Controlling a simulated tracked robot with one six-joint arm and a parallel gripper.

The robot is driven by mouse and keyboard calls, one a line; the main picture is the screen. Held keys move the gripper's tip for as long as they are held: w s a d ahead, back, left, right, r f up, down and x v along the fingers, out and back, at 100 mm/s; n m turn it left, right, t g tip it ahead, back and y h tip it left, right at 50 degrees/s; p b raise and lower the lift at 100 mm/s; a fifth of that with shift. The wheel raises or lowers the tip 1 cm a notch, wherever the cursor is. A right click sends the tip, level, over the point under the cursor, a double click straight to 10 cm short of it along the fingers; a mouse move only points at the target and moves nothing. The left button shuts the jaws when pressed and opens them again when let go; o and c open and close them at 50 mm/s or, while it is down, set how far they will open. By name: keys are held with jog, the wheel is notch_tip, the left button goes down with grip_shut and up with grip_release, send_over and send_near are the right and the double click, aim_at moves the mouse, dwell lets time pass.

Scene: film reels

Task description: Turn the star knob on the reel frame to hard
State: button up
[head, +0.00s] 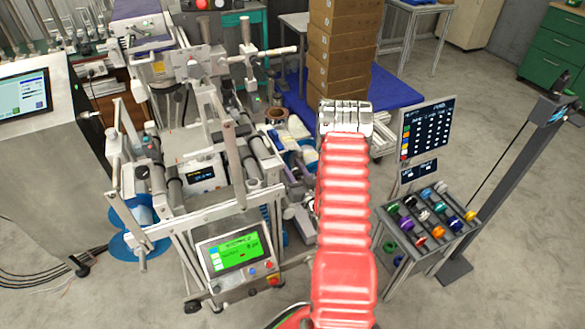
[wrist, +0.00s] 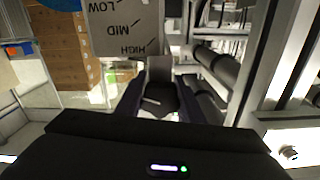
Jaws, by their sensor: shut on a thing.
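My gripper (wrist: 158,112) is in the lower middle of the wrist view, its two dark fingers reaching forward on either side of a dark knob (wrist: 158,95). It is shut on this knob, which I take to be the star knob; its lobes are mostly hidden by the fingers. A short pale mark shows on the knob. A grey plate (wrist: 120,40) beyond it reads LOW, MID and HIGH upside down, with tick lines; no word "hard" shows. In the head view my red arm reaches away from me and hides the gripper and knob. The reel frame (head: 205,195) stands left of my arm.
Dark rollers (wrist: 215,65) and metal bars of the frame are close on the right in the wrist view. A green-lit panel (head: 235,252) is on the frame's front. A rack of coloured spools (head: 430,215) stands right of my arm. Stacked cartons (head: 340,50) are behind.

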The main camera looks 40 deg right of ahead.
dwell(0.3)
jog(key=o, duration=1.1)
jog(key=shift+c, duration=0.2)
jog(key=v, duration=1.4)
jog(key=shift+w, duration=0.1)
